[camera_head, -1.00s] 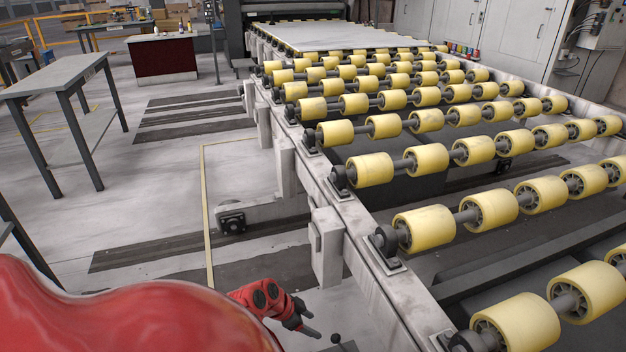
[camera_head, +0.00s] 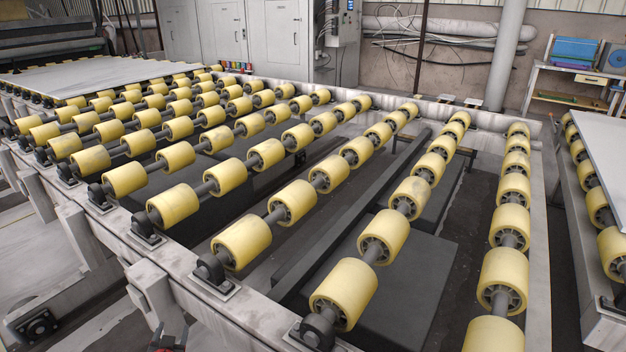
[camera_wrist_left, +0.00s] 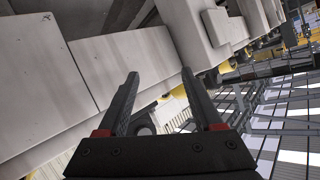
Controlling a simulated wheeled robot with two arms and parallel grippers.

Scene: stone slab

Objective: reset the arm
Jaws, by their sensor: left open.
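My left gripper (camera_wrist_left: 160,76) is open and empty in the left wrist view, its two dark fingers spread apart. Pale grey frame panels of the roller conveyor fill the upper left of that view beyond the fingers. In the head view only a small dark and red bit of my left arm (camera_head: 168,344) shows at the bottom edge, beside the conveyor's near frame. My right gripper is not in view.
The conveyor with rows of yellow rollers (camera_head: 241,242) fills most of the head view. A stone slab (camera_head: 85,77) lies at its far left end. Another slab (camera_head: 602,135) on rollers stands at the right edge. Grey cabinets (camera_head: 272,40) and a workbench (camera_head: 545,85) stand behind.

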